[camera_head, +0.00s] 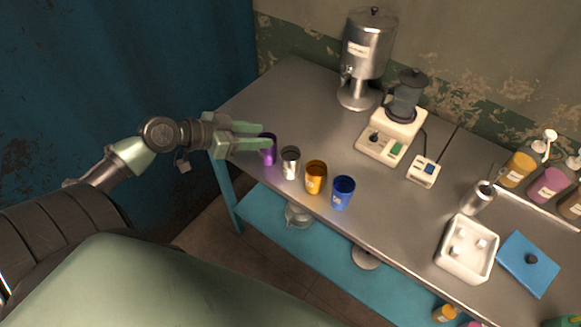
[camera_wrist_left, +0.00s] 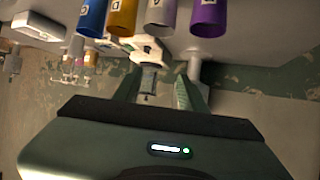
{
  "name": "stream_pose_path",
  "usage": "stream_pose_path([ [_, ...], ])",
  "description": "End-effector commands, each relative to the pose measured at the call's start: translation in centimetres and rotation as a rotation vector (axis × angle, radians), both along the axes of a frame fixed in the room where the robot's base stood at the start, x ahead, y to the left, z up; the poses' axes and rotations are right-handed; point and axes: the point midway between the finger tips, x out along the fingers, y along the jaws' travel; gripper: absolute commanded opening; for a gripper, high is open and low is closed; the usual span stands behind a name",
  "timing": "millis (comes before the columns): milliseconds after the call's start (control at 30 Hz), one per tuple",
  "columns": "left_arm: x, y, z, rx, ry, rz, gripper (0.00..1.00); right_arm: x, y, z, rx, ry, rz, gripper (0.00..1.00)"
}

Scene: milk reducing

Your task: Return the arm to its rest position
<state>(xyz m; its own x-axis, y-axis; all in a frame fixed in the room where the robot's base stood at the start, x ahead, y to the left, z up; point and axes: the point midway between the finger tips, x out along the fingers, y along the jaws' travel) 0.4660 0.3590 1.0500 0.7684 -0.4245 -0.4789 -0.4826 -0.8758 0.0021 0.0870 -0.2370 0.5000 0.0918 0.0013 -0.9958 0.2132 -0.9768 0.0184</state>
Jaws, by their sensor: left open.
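My left gripper (camera_head: 262,135) reaches in from the left at the table's left end, with its two pale green fingers apart and nothing seen held between them. Its fingers also show in the left wrist view (camera_wrist_left: 156,92), spread with a gap. The purple cup (camera_head: 268,154) stands upright at the fingertips; in the head view the nearer finger overlaps its upper part. In the wrist view the purple cup (camera_wrist_left: 208,15) appears beyond the fingers, not between them. I cannot tell whether they touch. My right gripper is not in view.
A silver cup (camera_head: 290,165), an orange cup (camera_head: 315,178) and a blue cup (camera_head: 342,193) continue the row along the front edge. Behind stand a metal dispenser (camera_head: 367,50) and a blender (camera_head: 395,130). A white bin (camera_head: 444,254) is right. Left of the table is clear floor.

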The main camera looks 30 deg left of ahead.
Motion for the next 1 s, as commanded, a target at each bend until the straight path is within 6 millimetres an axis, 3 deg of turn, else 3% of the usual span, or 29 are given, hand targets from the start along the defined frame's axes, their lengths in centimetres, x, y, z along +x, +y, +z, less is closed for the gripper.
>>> stream_pose_path([
  [200, -1.1, 0.5, 0.6, 0.002, 0.0, -0.002, 0.42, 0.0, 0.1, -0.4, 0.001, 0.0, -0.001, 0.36],
  [667, -1.0, 0.8, 0.4, 0.0, 0.003, 0.006, 0.42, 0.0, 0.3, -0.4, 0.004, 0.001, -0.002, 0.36],
  [767, -0.9, 2.1, -1.7, -0.002, 0.028, 0.057, 0.42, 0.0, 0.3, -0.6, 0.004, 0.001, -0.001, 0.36],
  [833, -1.0, 3.9, -4.7, -0.003, 0.064, 0.123, 0.42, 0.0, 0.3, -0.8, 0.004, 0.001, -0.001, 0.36],
  [967, -2.3, 7.8, -13.1, 0.009, 0.167, 0.283, 0.42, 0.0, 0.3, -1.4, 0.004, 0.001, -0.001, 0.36],
  [1000, -3.1, 8.7, -16.0, 0.015, 0.205, 0.33, 0.42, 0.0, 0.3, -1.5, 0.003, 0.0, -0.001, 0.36],
])
